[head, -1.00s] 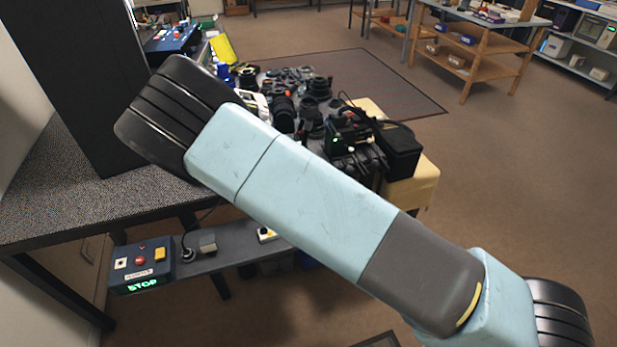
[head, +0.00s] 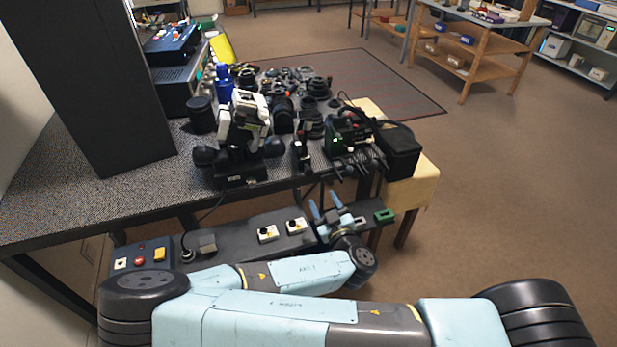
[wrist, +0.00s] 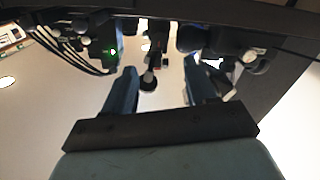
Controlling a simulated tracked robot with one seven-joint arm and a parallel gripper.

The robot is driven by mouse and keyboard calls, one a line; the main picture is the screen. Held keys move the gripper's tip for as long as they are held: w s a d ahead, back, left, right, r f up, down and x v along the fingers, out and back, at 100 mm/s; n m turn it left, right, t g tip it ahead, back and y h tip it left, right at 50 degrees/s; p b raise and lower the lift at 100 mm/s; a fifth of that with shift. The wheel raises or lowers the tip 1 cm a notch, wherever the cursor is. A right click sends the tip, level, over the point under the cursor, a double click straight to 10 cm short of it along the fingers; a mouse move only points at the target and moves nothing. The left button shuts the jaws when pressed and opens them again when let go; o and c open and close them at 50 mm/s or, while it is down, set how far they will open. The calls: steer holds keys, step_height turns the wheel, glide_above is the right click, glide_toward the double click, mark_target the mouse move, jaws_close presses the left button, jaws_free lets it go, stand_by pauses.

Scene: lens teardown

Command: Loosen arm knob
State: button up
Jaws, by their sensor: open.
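My gripper (head: 325,203) is open, with two blue fingers pointing up in front of the table's near edge. It holds nothing. A black stand (head: 242,167) carrying a white-and-black device (head: 244,118) is on the table, up and left of the gripper. Round black knobs show on both sides of it, one left (head: 205,155) and one right (head: 273,147). I cannot tell which is the arm knob. In the wrist view the open fingers (wrist: 161,70) frame a small dark upright post with a round end (wrist: 148,80), apart from both fingers.
Lenses (head: 283,113) crowd the table behind. A lower shelf with a control box (head: 142,255) and small switches (head: 268,233) runs below the table edge.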

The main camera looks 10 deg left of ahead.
mark_target(309, 174)
steer(key=x, duration=1.1)
steer(key=shift+w, duration=0.15)
